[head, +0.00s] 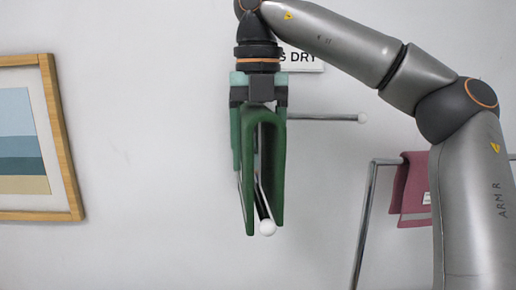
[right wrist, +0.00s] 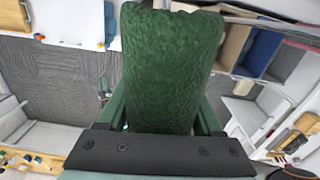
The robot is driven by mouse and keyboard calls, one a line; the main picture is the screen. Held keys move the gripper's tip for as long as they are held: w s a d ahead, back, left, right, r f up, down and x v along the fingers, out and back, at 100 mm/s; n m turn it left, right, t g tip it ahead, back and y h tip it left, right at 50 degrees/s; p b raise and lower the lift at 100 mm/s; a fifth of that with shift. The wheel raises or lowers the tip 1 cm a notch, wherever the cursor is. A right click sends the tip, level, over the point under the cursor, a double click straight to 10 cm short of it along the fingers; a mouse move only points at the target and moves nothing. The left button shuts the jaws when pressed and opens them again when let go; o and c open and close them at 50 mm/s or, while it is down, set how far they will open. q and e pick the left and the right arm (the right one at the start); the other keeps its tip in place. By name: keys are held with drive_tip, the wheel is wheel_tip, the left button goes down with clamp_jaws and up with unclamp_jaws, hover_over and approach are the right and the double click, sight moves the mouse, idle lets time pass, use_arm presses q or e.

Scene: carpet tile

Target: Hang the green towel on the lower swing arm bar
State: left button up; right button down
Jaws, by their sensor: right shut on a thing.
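The green towel (head: 275,160) hangs folded from my right gripper (head: 259,118) as an upside-down U with two long flaps. My right gripper points down and is shut on the towel's upper part. A chrome swing arm bar with a white ball end (head: 267,228) points towards the head camera. Its end shows between the lower parts of the flaps, well below the fold. Whether the towel touches this bar I cannot tell. In the right wrist view the towel (right wrist: 170,70) fills the middle, between the fingers. My left gripper is not in view.
Another chrome bar (head: 325,117) with a white end reaches right, higher up, behind the gripper. A metal rack (head: 366,215) at the right carries a mauve towel (head: 409,190). A partly covered sign (head: 303,58) and a framed picture (head: 75,180) are on the wall.

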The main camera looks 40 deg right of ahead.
sight(258, 193)
drive_tip(key=shift+f+b, duration=2.1)
drive_tip(key=shift+f, duration=0.8)
wheel_tip(258, 193, down, 2)
drive_tip(key=shift+b, duration=0.8)
drive_tip(key=shift+f+b, duration=0.55)
drive_tip(key=shift+f, duration=0.1)
drive_tip(key=shift+f+b, duration=0.55)
drive_tip(key=shift+f, duration=0.15)
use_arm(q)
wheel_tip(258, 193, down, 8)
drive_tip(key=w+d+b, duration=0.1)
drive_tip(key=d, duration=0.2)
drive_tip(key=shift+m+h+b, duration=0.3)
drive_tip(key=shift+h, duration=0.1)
use_arm(e)
drive_tip(key=shift+f, duration=1.05)
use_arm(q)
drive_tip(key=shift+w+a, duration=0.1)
use_arm(e)
unclamp_jaws()
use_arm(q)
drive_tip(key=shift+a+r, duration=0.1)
